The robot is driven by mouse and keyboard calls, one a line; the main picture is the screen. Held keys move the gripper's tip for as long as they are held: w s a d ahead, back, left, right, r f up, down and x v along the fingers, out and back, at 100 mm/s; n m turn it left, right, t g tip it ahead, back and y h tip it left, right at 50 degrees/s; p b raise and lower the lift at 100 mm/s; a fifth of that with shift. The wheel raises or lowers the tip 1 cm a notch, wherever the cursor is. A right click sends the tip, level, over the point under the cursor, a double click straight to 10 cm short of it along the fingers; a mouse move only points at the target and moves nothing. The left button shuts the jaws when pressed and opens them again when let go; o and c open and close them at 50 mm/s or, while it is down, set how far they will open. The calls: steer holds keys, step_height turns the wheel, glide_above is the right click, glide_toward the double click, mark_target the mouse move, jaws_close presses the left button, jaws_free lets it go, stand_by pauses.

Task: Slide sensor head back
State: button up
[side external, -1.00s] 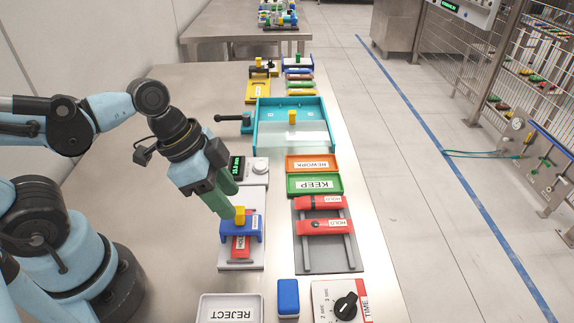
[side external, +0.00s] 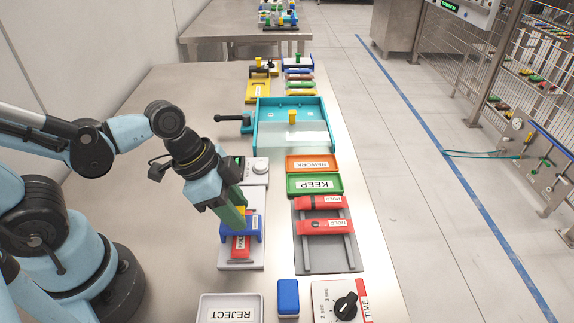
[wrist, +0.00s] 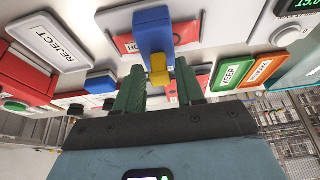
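The sensor head is a blue bridge (side external: 229,231) with a yellow knob (wrist: 160,69) on top. It stands across a white base (side external: 257,201) at the near middle of the table. A red labelled piece (side external: 240,247) lies under it. My gripper (wrist: 161,78) is open, its two green fingers apart on either side of the yellow knob in the wrist view. I cannot tell whether either finger touches the knob. In the side view the fingers partly hide the knob and the rear of the head.
A grey rack (side external: 311,256) with red HOLD pieces stands to the right. Green KEEP (side external: 315,194) and orange REWORK (side external: 290,164) trays lie behind it. A white REJECT tray (side external: 205,309), a blue block (side external: 288,297) and a TIME dial (side external: 346,305) are in front.

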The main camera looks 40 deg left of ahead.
jaws_close()
steer(key=shift+w, duration=0.1)
steer(key=w+a, duration=0.7)
steer(key=shift+w+a, duration=0.35)
steer(key=shift+a, duration=0.05)
steer(key=shift+o, duration=1)
jaws_free()
steer(key=v, duration=1.2)
